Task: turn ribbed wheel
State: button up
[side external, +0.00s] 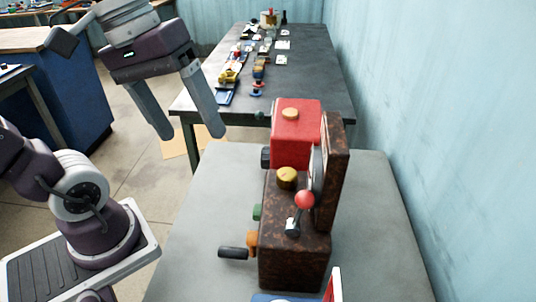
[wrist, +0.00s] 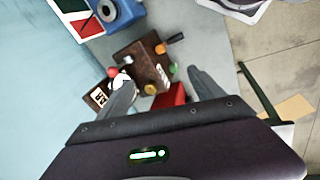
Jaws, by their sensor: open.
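A rusty brown machine (side external: 285,265) with a red block (side external: 296,135) at its back stands on a grey table. A dark round knob (side external: 266,157) on the red block's left side may be the ribbed wheel; ribs are too small to make out. Other controls are a green knob (side external: 257,212), an orange hub (side external: 252,240) with a black crank handle (side external: 233,253), brass caps (side external: 287,178) and a red-ball lever (side external: 305,199). My gripper (side external: 192,134) is open and empty, up and left of the machine. In the wrist view, the machine (wrist: 138,62) shows beyond my gripper (wrist: 160,73), which partly hides the red block (wrist: 170,97).
A blue wall (side external: 430,120) runs along the right. A dark table (side external: 310,75) behind holds several small items. A blue device (wrist: 120,12) and a red-and-white item (wrist: 82,20) lie beside the machine. The grey table (side external: 190,240) is clear to the machine's left.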

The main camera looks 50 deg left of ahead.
jog(key=w+a+r+n+h, duration=0.1)
jog(key=w+a+n+h, duration=0.1)
jog(key=w+n+h, duration=0.45)
jog(key=w+a+r+n+h, duration=0.1)
jog(key=w+a+n+h, duration=0.15)
jog(key=w+n, duration=0.65)
jog(key=w+a+n+t+h, duration=0.1)
jog(key=w+a+n+t, duration=0.2)
jog(key=a+n+t, duration=0.35)
jog(key=w+a+n+t+h, duration=0.1)
jog(key=w+a+n+t, duration=0.2)
jog(key=a+n, duration=0.65)
send_near(262, 156)
jog(key=w, duration=0.1)
jog(key=w+f, duration=0.1)
jog(key=w, duration=0.1)
jog(key=shift+f+n+t, duration=0.15)
jog(key=shift+n+t, duration=0.1)
jog(key=shift+t, duration=0.1)
jog(key=shift+w+d+f, duration=0.4)
jog(key=shift+f, duration=0.2)
jog(key=x, duration=0.5)
jog(key=shift+w, duration=0.15)
jog(key=shift+w+d, duration=0.4)
jog(key=c, duration=1.4)
jog(key=shift+o, duration=0.2)
